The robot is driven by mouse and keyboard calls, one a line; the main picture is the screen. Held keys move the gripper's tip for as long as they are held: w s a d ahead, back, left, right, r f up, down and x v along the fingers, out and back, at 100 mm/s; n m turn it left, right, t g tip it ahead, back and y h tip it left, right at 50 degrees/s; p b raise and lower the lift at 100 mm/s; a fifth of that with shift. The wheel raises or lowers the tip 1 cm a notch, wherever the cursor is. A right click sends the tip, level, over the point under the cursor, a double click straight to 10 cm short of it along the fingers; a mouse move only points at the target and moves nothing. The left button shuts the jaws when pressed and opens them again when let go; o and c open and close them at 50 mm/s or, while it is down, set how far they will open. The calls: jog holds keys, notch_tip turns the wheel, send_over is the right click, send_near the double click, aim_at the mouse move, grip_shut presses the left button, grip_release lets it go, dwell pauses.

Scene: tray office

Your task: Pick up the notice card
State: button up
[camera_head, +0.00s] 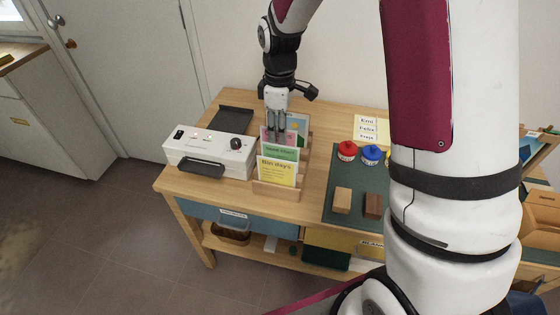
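Several cards stand upright one behind another in a wooden rack (276,190) on the table. The front card (279,172) is yellow and seems to read "Bin days". Behind it are a green card (281,152), a pink card (265,135) and a blue picture card (299,123). Which one is the notice card I cannot tell. My gripper (276,136) points down at the rack, its fingertips among the rear cards, near the pink one. Whether the fingers are apart or hold a card cannot be made out.
A white box with a knob (210,148) stands left of the rack, with a dark tray (234,120) behind it. A green mat (343,178) to the right bears wooden blocks and red and blue knobbed pieces. My arm hides the table's right part.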

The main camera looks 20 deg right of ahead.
aim_at(280, 156)
jog(key=shift+s+f+p, duration=0.15)
jog(key=shift+f, duration=2.25)
jog(key=shift+s+f+p, duration=0.1)
jog(key=shift+f+p, duration=0.05)
jog(key=shift+f, duration=2.25)
jog(key=shift+a, duration=0.1)
jog(key=shift+c, duration=0.5)
grip_shut()
